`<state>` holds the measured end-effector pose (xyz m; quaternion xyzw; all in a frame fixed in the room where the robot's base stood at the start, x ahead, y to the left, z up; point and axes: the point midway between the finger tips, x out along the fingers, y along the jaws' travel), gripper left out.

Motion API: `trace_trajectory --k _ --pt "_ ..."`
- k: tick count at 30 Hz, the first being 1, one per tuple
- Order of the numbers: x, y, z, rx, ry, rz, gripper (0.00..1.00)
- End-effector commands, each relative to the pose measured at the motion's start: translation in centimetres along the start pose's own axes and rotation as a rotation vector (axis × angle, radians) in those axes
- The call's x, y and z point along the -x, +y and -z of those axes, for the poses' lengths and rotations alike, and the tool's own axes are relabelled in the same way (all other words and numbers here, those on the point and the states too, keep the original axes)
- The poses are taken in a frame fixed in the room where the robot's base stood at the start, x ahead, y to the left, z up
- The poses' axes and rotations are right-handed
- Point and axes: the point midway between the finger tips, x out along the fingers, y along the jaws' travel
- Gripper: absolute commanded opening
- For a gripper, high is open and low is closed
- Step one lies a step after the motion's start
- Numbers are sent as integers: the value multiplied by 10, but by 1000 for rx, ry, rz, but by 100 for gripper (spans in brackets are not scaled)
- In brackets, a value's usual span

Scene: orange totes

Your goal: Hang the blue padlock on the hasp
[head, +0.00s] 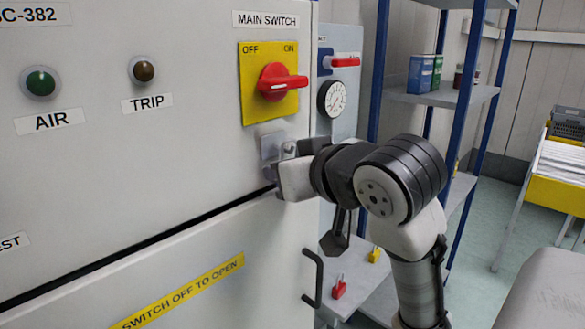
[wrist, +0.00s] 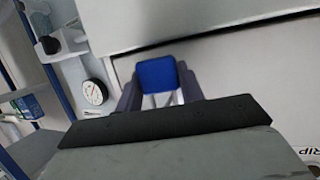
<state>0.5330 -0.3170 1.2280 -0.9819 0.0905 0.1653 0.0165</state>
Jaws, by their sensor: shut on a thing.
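The blue padlock (wrist: 157,73) shows in the wrist view between my gripper's two fingers, with its silver shackle legs partly visible. My gripper (wrist: 158,82) is shut on it. In the head view my gripper (head: 284,176) is at the cabinet front, just below the main switch and right beside the grey metal hasp (head: 270,147). The gripper covers part of the hasp, and no blue of the padlock shows there. I cannot tell whether the shackle touches or passes through the hasp.
The red switch handle (head: 279,82) on its yellow plate (head: 255,112) sits just above. A black door handle (head: 318,279) juts out below. Red (head: 339,288) and yellow (head: 374,255) padlocks lie on a low shelf. A blue-post shelf rack (head: 468,90) stands to the right.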

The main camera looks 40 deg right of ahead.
Motion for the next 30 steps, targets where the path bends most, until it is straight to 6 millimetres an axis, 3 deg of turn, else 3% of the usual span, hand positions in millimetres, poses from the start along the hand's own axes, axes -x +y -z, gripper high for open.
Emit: trace_trajectory --k 8,9,15,30 --pt "-7 -3 -6 3 -23 12 18" --pt "-7 -3 -6 3 -23 12 39" --pt "-7 -4 -7 5 -23 14 63" --pt "-2 -6 -6 10 -19 16 63"
